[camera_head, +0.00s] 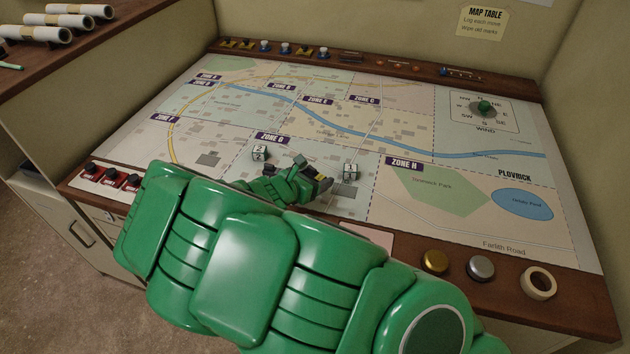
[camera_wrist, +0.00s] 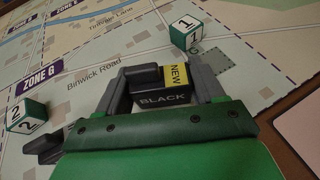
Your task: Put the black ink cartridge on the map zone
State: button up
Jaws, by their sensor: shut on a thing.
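The black ink cartridge (camera_wrist: 150,78) has a yellow NEW label and the word BLACK on its side. It sits between the two grey fingers of my gripper (camera_wrist: 162,88), which is shut on it. In the head view my gripper (camera_head: 312,188) is over the Zone G part of the map (camera_head: 225,150), and the cartridge (camera_head: 320,172) shows dark and yellow at its tip. I cannot tell whether the cartridge touches the map. The ZONE G label (camera_wrist: 38,78) lies left of my gripper in the wrist view.
Two green-and-white number cubes stand near my gripper, one marked 2 (camera_head: 260,153) and one marked 1 (camera_head: 350,171). A dark object (camera_wrist: 48,150) lies at lower left in the wrist view, partly hidden. Red switches (camera_head: 112,176), knobs (camera_head: 435,261) and a tape roll (camera_head: 538,282) line the front edge.

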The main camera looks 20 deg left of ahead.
jog(key=shift+f, duration=0.75)
jog(key=shift+f, duration=0.1)
jog(key=o, duration=1)
jog(key=shift+o, duration=0.2)
jog(key=shift+v, duration=6.1)
jog(key=shift+w, duration=0.1)
